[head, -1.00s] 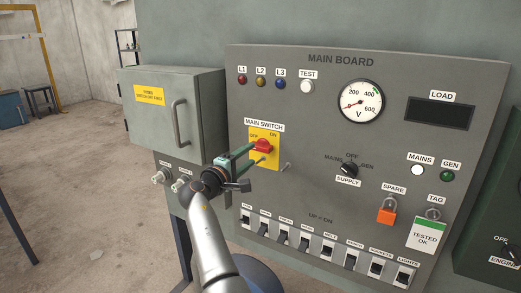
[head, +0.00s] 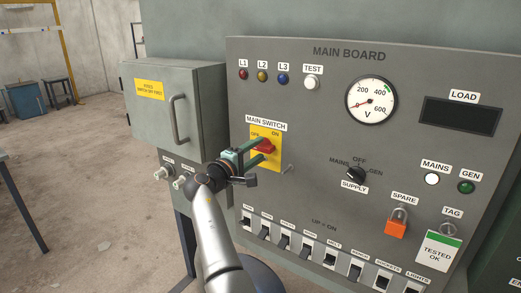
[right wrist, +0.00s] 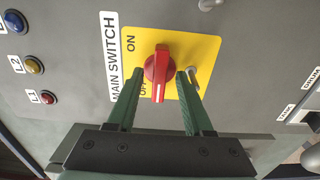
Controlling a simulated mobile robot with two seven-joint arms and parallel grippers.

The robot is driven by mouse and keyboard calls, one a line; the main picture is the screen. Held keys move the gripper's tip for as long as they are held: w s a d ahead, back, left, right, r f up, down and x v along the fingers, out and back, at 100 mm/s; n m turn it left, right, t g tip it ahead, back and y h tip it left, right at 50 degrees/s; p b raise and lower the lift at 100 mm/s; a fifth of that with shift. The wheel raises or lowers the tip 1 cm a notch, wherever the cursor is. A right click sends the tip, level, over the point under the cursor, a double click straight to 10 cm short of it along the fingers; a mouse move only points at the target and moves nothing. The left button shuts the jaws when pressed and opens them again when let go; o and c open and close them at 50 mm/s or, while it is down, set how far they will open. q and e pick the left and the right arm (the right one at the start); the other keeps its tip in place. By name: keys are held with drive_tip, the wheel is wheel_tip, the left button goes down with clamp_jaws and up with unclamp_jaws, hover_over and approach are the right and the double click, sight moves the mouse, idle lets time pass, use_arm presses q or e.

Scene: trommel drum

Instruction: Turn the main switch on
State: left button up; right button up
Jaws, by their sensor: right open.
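The main switch is a red knob (head: 264,146) on a yellow plate (right wrist: 205,48) marked OFF and ON. In the right wrist view the knob (right wrist: 158,68) has its white line toward the OFF side. My right gripper (right wrist: 160,73) is open, with one green finger on each side of the knob. Small gaps show between the fingers and the knob. In the head view the right gripper (head: 259,149) partly covers the plate's lower left. My left gripper is not in view.
The grey main board (head: 310,130) carries a supply knob (head: 356,175), an orange padlock (head: 396,228) and a row of breakers along its bottom. A small metal peg (head: 287,170) sticks out right of the switch. A grey cabinet (head: 200,95) with a handle stands to the left.

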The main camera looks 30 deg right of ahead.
drive_tip(key=shift+d, duration=0.1)
idle(0.3)
clamp_jaws()
idle(0.4)
